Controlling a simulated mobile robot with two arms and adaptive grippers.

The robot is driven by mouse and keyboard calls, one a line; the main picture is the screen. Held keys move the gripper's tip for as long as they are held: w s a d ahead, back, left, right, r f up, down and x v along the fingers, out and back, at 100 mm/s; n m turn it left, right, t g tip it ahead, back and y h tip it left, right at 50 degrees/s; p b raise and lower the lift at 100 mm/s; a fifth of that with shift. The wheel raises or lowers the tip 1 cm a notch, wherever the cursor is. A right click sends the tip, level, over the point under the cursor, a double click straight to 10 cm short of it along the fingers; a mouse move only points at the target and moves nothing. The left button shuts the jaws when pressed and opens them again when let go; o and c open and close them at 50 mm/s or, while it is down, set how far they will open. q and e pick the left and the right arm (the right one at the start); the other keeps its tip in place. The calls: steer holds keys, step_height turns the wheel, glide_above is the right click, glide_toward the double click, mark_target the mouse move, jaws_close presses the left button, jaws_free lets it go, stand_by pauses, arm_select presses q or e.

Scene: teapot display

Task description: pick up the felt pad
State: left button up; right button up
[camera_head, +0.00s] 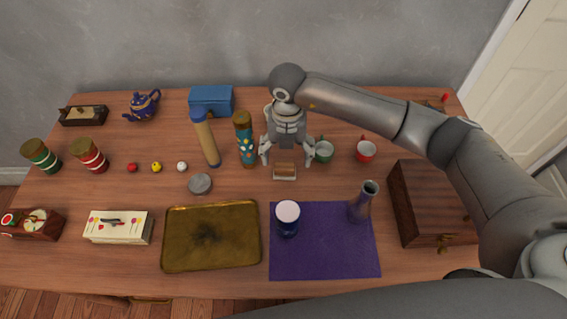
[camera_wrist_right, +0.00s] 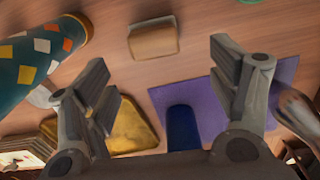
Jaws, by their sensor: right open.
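A small block with a brown top and a pale lower edge (camera_head: 284,170), which I take to be the felt pad, lies on the wooden table just in front of my right gripper (camera_head: 287,160). In the right wrist view the block (camera_wrist_right: 152,40) is brown and tan and lies beyond the fingertips, apart from them. My right gripper points down with its fingers spread and nothing between them; both fingers also show in the right wrist view (camera_wrist_right: 163,85). My left gripper is not in view.
In front lie a brass tray (camera_head: 250,255) and a purple mat (camera_head: 325,262) bearing a jar (camera_head: 288,218) and a vase (camera_head: 361,205).

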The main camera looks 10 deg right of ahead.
mark_target(285, 167)
steer(key=shift+f, duration=0.85)
steer(key=f, duration=0.1)
steer(key=f+p, duration=0.1)
steer(key=f, duration=0.3)
steer(key=shift+w+a, duration=0.15)
steer(key=shift+a, duration=0.15)
steer(key=shift+f, duration=0.2)
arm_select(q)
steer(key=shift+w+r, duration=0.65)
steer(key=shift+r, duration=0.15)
arm_select(e)
steer(key=c, duration=0.4)
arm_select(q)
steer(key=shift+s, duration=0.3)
arm_select(e)
steer(key=c, duration=0.8)
